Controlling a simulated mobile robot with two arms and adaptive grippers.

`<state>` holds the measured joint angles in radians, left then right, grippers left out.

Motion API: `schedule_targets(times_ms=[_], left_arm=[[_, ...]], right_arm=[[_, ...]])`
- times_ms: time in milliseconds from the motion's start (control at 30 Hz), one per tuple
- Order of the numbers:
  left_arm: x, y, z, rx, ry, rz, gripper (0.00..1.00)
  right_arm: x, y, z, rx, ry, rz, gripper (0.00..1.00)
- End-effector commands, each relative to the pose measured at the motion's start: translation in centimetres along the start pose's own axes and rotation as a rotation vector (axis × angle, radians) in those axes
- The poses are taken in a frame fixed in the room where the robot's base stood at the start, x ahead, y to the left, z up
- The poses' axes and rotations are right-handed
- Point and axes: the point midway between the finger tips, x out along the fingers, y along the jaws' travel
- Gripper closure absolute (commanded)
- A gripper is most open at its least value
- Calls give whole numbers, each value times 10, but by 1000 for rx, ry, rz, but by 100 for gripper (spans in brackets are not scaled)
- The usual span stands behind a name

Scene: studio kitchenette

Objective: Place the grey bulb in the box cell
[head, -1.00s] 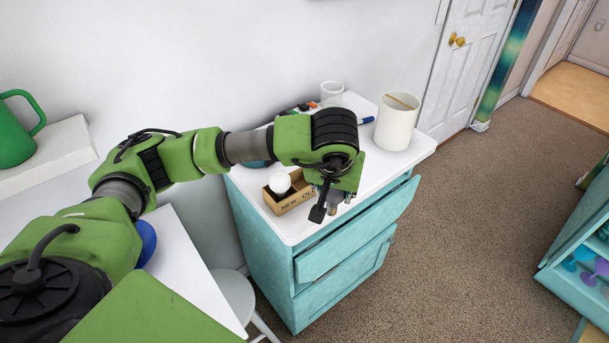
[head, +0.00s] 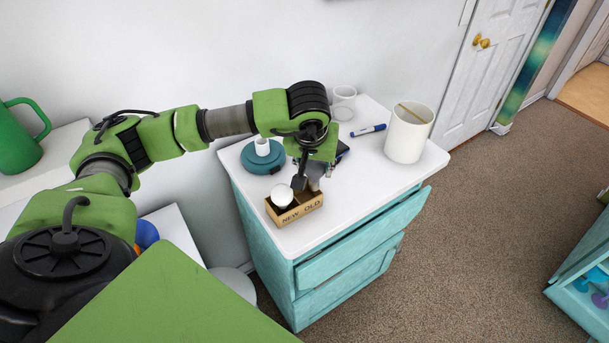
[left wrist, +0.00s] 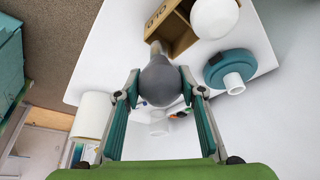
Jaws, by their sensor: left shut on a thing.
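The small cardboard box (head: 289,216) stands on the white top of the teal drawer unit, its front marked NEW and OLD. A white bulb (head: 282,196) sits in the NEW cell; it also shows in the left wrist view (left wrist: 213,18). The OLD cell (left wrist: 178,32) looks empty in the left wrist view. My left gripper (head: 307,181) is shut on the grey bulb (left wrist: 160,82), whose narrow end points toward the OLD cell. In the head view they are close to the box's right end; the bulb is partly hidden and the gap is unclear. My right gripper is out of view.
A teal round base with a white socket (head: 262,155) stands behind the box. A white pot (head: 408,133), a blue marker (head: 368,131) and a clear cup (head: 344,98) are farther right. The top drawer (head: 360,245) sticks out slightly.

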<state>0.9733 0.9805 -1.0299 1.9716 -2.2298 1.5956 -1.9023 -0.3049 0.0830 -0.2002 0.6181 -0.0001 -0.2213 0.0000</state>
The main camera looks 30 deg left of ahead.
Motion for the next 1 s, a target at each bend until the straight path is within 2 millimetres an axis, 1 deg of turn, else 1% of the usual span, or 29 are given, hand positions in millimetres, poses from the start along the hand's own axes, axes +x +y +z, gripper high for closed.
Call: schedule_targets(times_ms=[33, 167, 267, 333, 400, 500, 633, 833, 933, 967, 1000], left_arm=[[4, -8, 3, -1, -3, -3, 86], [15, -15, 6, -1, 1, -1, 86], [20, -20, 9, -1, 0, -1, 86], [26, -27, 12, -1, -1, -4, 86], [34, -26, 17, 1, -5, -2, 86], [47, -25, 22, 0, -2, -1, 86], [55, -25, 24, 0, 1, 0, 86], [56, -25, 24, 0, 2, 0, 86], [59, -25, 25, 0, 2, 1, 86], [58, -25, 25, 0, 1, 0, 58], [57, -25, 25, 0, 1, 0, 48]], right_arm=[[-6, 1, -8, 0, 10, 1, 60], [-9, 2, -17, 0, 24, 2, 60], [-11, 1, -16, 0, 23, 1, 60], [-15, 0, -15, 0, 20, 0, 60], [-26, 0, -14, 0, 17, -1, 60], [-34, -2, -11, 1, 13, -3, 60], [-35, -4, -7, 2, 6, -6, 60], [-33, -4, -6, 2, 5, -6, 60], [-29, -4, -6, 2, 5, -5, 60], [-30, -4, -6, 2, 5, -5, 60], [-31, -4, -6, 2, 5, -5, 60]])
